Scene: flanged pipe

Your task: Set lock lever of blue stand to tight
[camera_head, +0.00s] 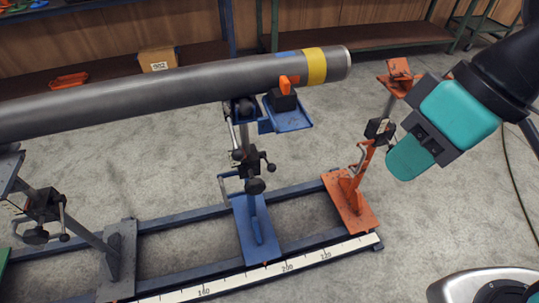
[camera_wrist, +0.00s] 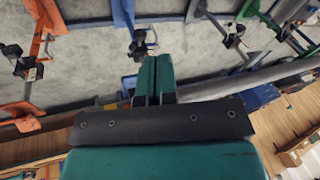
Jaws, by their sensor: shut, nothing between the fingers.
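The blue stand (camera_head: 253,228) stands on the rail in the middle of the head view, its top under the grey pipe (camera_head: 180,90). Its post carries a black clamp block with dark knobs (camera_head: 254,186) and a thin metal handle (camera_head: 222,188) on the left. I cannot tell which part is the lock lever or how it is set. The blue stand also shows in the wrist view (camera_wrist: 123,14), above my fingers. My teal gripper (camera_head: 402,165) is shut and empty, right of the blue stand and apart from it. In the wrist view my fingers (camera_wrist: 153,72) are together.
An orange stand (camera_head: 350,203) stands on the rail between my gripper and the blue stand. A grey stand (camera_head: 118,260) is on the left. A white scale (camera_head: 270,270) runs along the rail's front. A cardboard box (camera_head: 158,59) sits on a shelf behind.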

